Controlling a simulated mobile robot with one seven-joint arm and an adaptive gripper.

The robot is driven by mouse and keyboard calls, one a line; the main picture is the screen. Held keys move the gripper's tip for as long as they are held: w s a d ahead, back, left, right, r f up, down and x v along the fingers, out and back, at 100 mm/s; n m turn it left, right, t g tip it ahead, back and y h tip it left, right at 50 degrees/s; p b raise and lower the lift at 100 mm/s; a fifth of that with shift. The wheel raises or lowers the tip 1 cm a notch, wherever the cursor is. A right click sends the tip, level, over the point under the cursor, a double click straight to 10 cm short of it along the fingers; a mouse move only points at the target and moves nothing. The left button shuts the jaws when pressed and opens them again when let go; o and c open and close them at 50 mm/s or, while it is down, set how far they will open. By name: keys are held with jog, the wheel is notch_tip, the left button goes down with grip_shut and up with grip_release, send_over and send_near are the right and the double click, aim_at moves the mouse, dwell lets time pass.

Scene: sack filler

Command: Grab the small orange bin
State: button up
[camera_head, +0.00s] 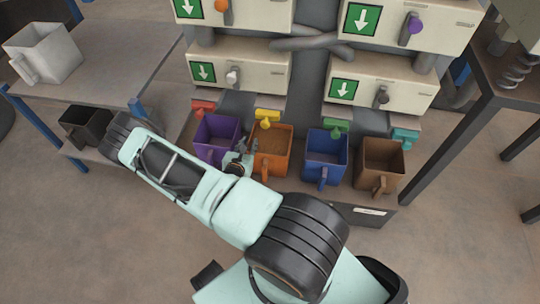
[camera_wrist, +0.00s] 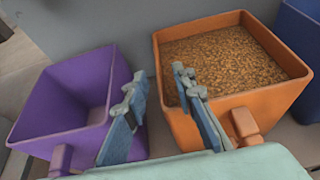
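The small orange bin (camera_head: 284,164) stands in the row under the machine, filled with brown grain. In the wrist view the orange bin (camera_wrist: 180,115) is at the right, with its handle (camera_wrist: 245,124) facing the camera. My gripper (camera_head: 245,151) is between the purple bin (camera_head: 222,134) and the orange bin. In the wrist view my gripper (camera_wrist: 157,85) has its two fingers spread apart with nothing between them. The right finger overlaps the orange bin's left side; I cannot tell if it touches. The purple bin (camera_wrist: 70,95) is left of the fingers and looks empty.
A blue bin (camera_head: 325,158) and a brown bin (camera_head: 379,165) stand to the right in the row. Coloured spouts, one yellow (camera_head: 267,117), hang close above the bins. A table (camera_head: 105,85) at left holds a white bin (camera_head: 46,52); a black bin (camera_head: 86,127) is below.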

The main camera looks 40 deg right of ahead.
aim_at(251, 137)
jog(key=b+x, duration=0.1)
jog(key=x, duration=0.3)
jog(key=shift+c, duration=0.3)
grip_shut()
jog(key=shift+r, duration=0.15)
